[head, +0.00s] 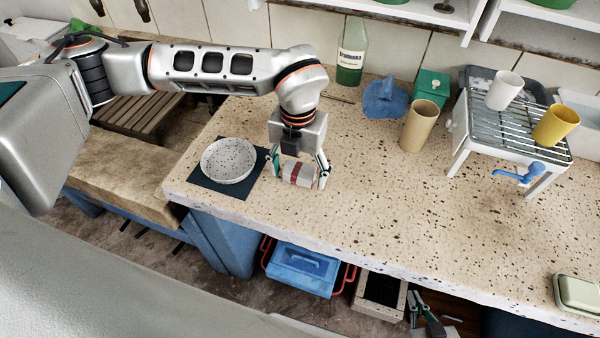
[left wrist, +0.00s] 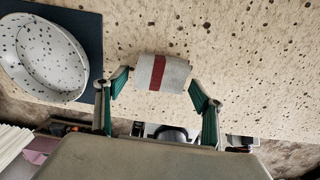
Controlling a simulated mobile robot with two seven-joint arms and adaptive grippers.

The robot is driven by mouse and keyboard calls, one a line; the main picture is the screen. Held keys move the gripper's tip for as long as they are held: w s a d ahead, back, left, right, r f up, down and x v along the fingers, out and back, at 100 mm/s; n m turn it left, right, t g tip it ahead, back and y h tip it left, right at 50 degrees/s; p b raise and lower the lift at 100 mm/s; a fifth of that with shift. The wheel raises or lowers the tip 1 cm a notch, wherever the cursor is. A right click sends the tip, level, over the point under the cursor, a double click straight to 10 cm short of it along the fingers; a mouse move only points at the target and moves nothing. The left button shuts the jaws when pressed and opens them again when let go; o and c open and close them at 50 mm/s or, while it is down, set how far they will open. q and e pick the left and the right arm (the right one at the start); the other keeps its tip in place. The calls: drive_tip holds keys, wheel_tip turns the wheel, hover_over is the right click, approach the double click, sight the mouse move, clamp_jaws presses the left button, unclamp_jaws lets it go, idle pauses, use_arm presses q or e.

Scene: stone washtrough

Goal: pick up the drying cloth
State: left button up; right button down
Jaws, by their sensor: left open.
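The drying cloth (head: 299,173) is a rolled or folded light grey bundle with a red band, lying on the speckled stone counter near its front edge. My left gripper (head: 298,182) is open over it from above, with one finger at each end of the bundle. In the left wrist view the cloth (left wrist: 160,73) sits between the open green-and-grey fingers (left wrist: 162,90), with no clear grip on it. My right gripper (head: 432,312) shows only in part, low at the bottom edge, below the counter front.
A speckled bowl (head: 228,160) on a dark mat (head: 207,190) stands close left of the left gripper. Counter right of the gripper is clear.

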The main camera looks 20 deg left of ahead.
sight(299, 172)
use_arm(q)
drive_tip(key=shift+f, duration=0.3)
drive_tip(key=c, duration=1.2)
drive_tip(key=shift+r, duration=0.15)
drive_tip(key=shift+r+p, duration=0.35)
drive_tip(key=shift+r, duration=9.55)
drive_tip(key=shift+o, duration=0.7)
